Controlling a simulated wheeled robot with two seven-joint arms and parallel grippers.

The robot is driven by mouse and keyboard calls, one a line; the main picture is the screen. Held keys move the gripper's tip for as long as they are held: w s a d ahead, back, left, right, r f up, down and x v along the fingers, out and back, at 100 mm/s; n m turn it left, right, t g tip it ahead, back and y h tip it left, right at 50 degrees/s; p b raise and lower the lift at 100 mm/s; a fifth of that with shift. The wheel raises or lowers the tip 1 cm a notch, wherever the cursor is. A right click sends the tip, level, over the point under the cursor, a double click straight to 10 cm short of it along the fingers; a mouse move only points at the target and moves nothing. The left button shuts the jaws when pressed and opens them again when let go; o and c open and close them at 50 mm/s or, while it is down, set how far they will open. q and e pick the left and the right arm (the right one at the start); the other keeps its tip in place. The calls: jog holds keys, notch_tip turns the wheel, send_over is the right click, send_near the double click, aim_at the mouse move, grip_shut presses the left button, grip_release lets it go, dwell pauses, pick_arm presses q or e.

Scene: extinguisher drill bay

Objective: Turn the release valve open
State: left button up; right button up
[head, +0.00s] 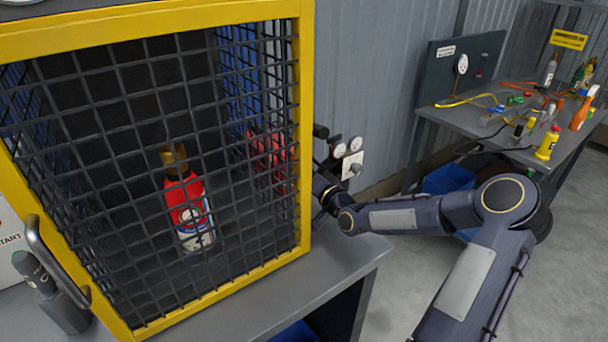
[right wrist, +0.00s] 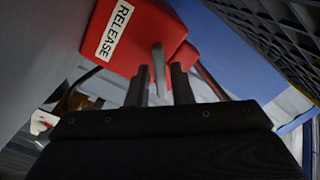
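The red release box (right wrist: 135,35), marked RELEASE, fills the upper middle of the right wrist view. A grey lever (right wrist: 158,60) sticks out from it toward my right gripper (right wrist: 160,85). The two dark fingers stand on either side of the lever, with a narrow gap showing at each side. In the head view the red box (head: 266,148) shows through the mesh near the cage's right side. My right arm reaches in from the right, and its fingers are hidden behind the cage's yellow frame. My left gripper is not in view.
A yellow-framed mesh cage (head: 150,18) holds a red bottle (head: 187,200) with a brass top. It stands on a grey bench (head: 345,268). Gauges (head: 355,144) are on the wall behind. A cluttered table (head: 450,112) is at right. A dark device (head: 62,308) is at lower left.

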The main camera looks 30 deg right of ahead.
grip_shut()
jog(key=n+b, duration=0.1)
jog(key=b, duration=0.1)
jog(key=n+b, duration=0.2)
jog(key=shift+f, duration=0.3)
jog(key=shift+r+n+b, duration=0.2)
jog(key=shift+n+b, duration=0.15)
jog(key=shift+n, duration=0.25)
jog(key=shift+o, duration=1.7)
grip_release()
jog(key=shift+s, duration=0.1)
jog(key=s, duration=0.7)
jog(key=shift+s+d+p, duration=0.3)
jog(key=shift+s+d, duration=0.05)
